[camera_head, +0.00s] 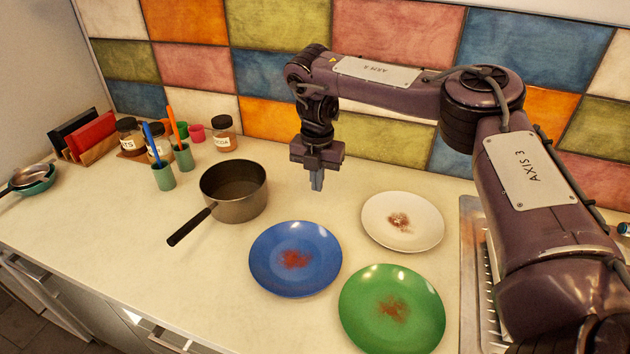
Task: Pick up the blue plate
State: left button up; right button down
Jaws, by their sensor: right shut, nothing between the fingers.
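The blue plate (317,270) lies flat on the counter, left of the green plate, with a reddish-brown stain in its middle. My right gripper (316,186) points straight down above the counter, behind the blue plate and apart from it. Its fingers are shut with nothing between them. My left gripper is not in the view.
A white plate (430,222) and a green plate (424,322), both stained, lie close to the blue one. A saucepan (247,208) stands left, its handle pointing to the front left. Cups and jars (223,143) stand farther left. A metal drainer (472,270) is at right.

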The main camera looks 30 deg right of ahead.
aim_at(313, 221)
notch_tip(313, 221, down, 8)
jog(key=shift+w+d+r+p, duration=0.1)
jog(key=shift+r+p, duration=0.05)
jog(key=shift+p, duration=0.3)
jog(key=shift+s+a+r+p, duration=0.25)
jog(key=shift+s+a+p, duration=0.55)
jog(key=shift+s+a, duration=0.45)
jog(key=shift+a, duration=0.15)
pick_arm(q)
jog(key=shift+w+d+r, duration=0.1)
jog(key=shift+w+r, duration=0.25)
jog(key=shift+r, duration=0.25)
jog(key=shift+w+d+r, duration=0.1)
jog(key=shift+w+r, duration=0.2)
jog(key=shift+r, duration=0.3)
pick_arm(e)
jog(key=shift+a+f, duration=0.1)
jog(key=shift+f, duration=0.05)
